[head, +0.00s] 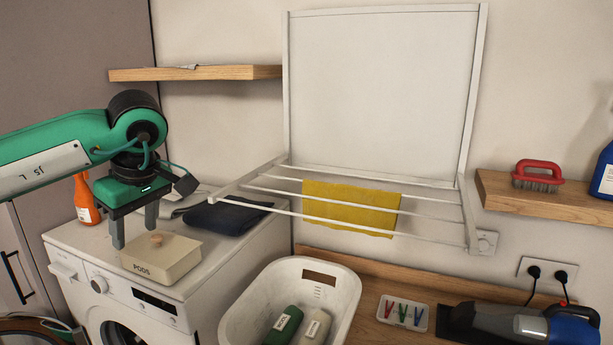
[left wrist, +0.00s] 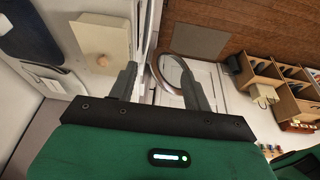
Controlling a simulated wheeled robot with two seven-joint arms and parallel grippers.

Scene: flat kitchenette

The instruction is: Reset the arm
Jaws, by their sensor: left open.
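My left arm (head: 50,155) is green and comes in from the left in the head view. Its left gripper (head: 134,238) points down near the washing machine (head: 135,285), beside a cream box marked PODS (head: 165,262) with a round wooden knob. The jaws are open with nothing between them. In the left wrist view the two grey fingers (left wrist: 157,67) stand apart, with the box (left wrist: 103,45) to their left. My right gripper is in neither view.
An orange bottle (head: 85,200) and a dark folded cloth (head: 228,215) are on the machine. A white basket (head: 240,310) holds two bottles. A drying rack (head: 470,215) with a yellow cloth (head: 350,208) juts from the wall. A wooden shelf (head: 200,74) is above.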

